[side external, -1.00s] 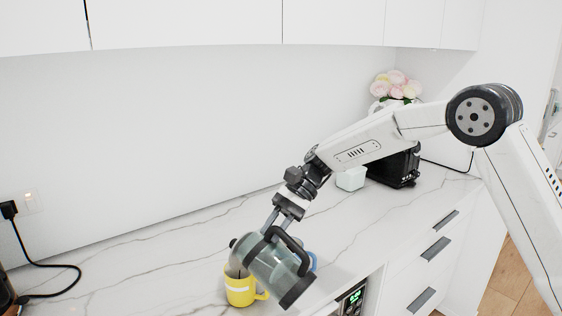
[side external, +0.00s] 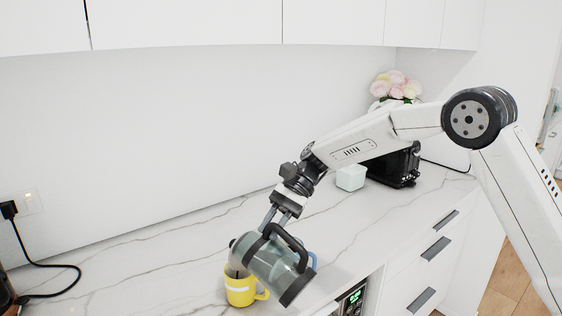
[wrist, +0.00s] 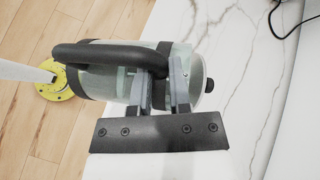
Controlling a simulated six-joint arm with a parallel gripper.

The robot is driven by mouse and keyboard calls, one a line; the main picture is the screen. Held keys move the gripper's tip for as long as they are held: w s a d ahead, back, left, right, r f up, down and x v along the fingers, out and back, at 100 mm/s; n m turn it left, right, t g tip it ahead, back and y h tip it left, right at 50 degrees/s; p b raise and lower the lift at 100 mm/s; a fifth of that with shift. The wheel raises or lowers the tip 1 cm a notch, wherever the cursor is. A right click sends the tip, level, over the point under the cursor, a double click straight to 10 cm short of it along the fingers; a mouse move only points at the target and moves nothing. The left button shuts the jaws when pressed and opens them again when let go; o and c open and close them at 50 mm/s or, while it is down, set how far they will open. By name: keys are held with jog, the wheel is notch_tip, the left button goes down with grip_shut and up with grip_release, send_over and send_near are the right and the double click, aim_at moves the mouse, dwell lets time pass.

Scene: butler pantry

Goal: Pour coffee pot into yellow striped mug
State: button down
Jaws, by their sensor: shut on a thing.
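The coffee pot (side external: 268,263) is a clear greenish glass cylinder with black bands and a black handle (side external: 291,245). It is tipped far over on its side, its lid end to the left, by the mug's top. My gripper (side external: 270,222) is shut on the pot; its fingers (wrist: 160,82) show across the pot in the wrist view (wrist: 118,85). The yellow striped mug (side external: 240,293) stands upright on the counter below the lid end, its rim partly hidden by the pot. No stream of coffee can be made out, and the mug's inside is hidden.
A blue thing (side external: 313,260) shows partly behind the pot. A pale box (side external: 350,178), a black appliance (side external: 398,167) and a vase of pink flowers (side external: 396,88) stand at the back right. A black cable (side external: 50,267) lies at left. The middle of the marble counter (side external: 150,255) is clear.

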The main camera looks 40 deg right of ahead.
jog(key=shift+w+a+r+m+g, duration=0.15)
jog(key=shift+w+r+m+g, duration=0.15)
jog(key=shift+w+g, duration=0.15)
jog(key=shift+w+a+r+m+g, duration=0.1)
jog(key=shift+w+r+m+g, duration=0.1)
jog(key=shift+w+r+g, duration=0.25)
dwell(2.8)
jog(key=shift+s+f+t, duration=0.15)
jog(key=shift+f+t, duration=0.1)
jog(key=shift+t, duration=0.05)
dwell(3.1)
jog(key=shift+s+d+f+n+t, duration=0.2)
jog(key=shift+s+f+n+t, duration=0.3)
jog(key=shift+s, duration=0.15)
jog(key=shift+s+d+f+n+t, duration=0.2)
jog(key=shift+s+f+n+t, duration=0.25)
jog(key=shift+s, duration=0.2)
